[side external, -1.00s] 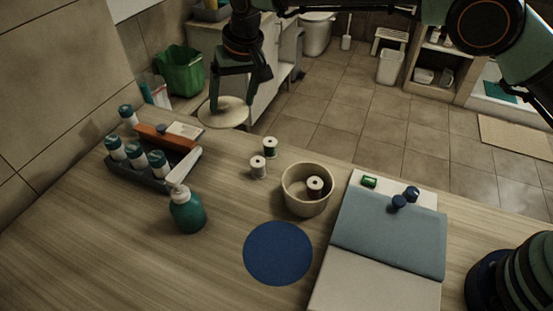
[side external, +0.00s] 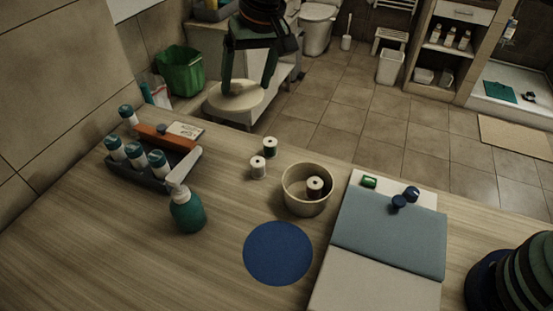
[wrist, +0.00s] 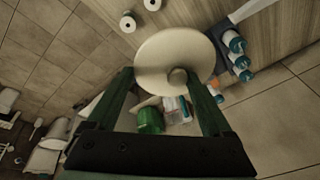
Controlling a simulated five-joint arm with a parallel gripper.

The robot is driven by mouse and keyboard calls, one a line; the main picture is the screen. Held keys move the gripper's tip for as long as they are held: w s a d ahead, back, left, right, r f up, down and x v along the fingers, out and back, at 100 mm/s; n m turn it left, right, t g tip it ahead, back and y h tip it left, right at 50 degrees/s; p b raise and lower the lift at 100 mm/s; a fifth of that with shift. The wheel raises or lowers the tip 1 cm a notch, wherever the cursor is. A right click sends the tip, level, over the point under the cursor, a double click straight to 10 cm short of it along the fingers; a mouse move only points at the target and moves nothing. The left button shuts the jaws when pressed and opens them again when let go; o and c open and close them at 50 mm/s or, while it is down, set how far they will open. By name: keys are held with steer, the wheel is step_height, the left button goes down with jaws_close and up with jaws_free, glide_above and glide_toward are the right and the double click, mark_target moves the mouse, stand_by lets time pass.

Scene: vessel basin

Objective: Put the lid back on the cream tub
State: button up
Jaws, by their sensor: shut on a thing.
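The cream tub (side external: 294,203) stands open on the wooden table, with a white thread spool (side external: 315,187) inside it. The lid (side external: 236,99) is a round cream disc with a small knob, which shows in the wrist view (wrist: 177,76). My gripper (side external: 247,84) is shut on the lid and holds it in the air at the far left, behind and left of the tub in the side view. In the wrist view the fingers of my gripper (wrist: 160,76) lie on either side of the lid's knob. Their exact contact with the lid is unclear.
Two thread spools (side external: 258,167) stand left of the tub. A green pump bottle (side external: 187,212) and a grey caddy with several bottles (side external: 145,172) are further left. A blue round mat (side external: 278,253) lies in front, and a folded blue-grey cloth (side external: 388,240) lies right.

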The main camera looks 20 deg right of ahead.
steer(key=s+d+f, duration=0.3)
steer(key=s+d, duration=0.2)
steer(key=s, duration=0.2)
steer(key=s+d+f, duration=0.3)
steer(key=s+d, duration=0.1)
steer(key=s, duration=0.3)
steer(key=shift+s+f, duration=0.15)
steer(key=shift+f, duration=1.4)
steer(key=shift+s+f, duration=0.1)
steer(key=shift+f, duration=1.4)
steer(key=shift+d+f, duration=0.1)
steer(key=shift+f, duration=0.1)
steer(key=o, duration=1.1)
steer(key=shift+o, duration=0.2)
steer(key=shift+r, duration=0.1)
step_height(320, 180, up, 7)
